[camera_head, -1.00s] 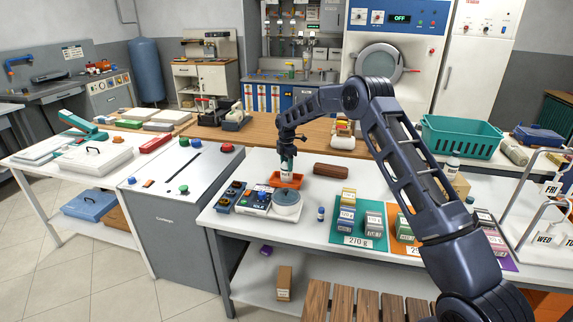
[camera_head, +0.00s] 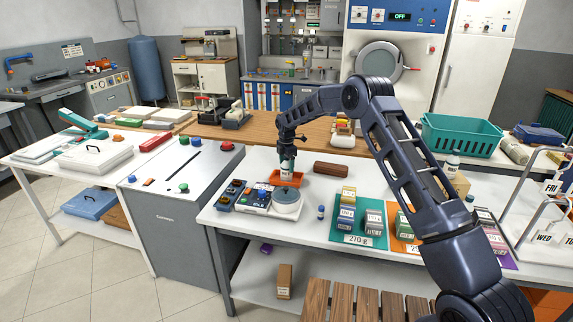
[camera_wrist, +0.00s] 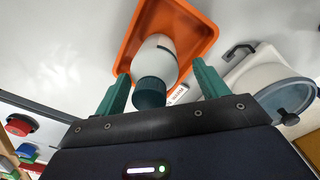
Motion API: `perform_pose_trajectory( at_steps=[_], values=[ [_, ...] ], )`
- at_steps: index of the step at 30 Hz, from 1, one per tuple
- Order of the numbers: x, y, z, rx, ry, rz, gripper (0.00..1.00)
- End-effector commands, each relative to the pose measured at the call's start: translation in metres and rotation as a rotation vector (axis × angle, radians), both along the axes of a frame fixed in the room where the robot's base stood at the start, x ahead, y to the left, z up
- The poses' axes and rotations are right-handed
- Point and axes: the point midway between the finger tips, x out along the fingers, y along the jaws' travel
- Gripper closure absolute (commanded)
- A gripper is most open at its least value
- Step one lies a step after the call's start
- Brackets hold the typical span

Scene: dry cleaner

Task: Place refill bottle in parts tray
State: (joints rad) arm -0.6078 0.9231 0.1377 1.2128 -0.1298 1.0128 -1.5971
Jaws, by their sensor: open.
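The refill bottle, white with a dark teal cap, is in the orange parts tray (camera_head: 295,181). In the wrist view the bottle (camera_wrist: 157,60) shows with its cap toward me, and the tray (camera_wrist: 197,25) lies behind and around its base. My gripper (camera_head: 287,152) is above the tray, over the bottle. In the wrist view my gripper (camera_wrist: 158,92) has its teal fingers apart, one on each side of the bottle's cap, with gaps visible. The contact of the bottle's base with the tray floor is hard to see.
A scale with a round grey pan (camera_head: 287,201) stands just in front of the tray. A small blue-capped vial (camera_head: 321,212) and a green mat (camera_head: 360,233) with boxes are nearer the front.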

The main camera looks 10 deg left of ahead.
Motion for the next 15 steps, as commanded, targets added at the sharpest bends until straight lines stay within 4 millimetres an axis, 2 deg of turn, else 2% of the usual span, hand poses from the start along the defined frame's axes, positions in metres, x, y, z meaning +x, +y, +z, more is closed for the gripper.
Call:
perform_pose_trajectory(
  at_steps=[4, 8, 15],
  values=[
    [0.000, 0.000, 0.003, 0.001, -0.001, 0.000, 0.27],
    [0.000, 0.000, 0.016, 0.002, -0.001, 0.000, 0.27],
    [0.001, 0.000, 0.062, 0.003, -0.001, -0.001, 0.27]
  ],
)
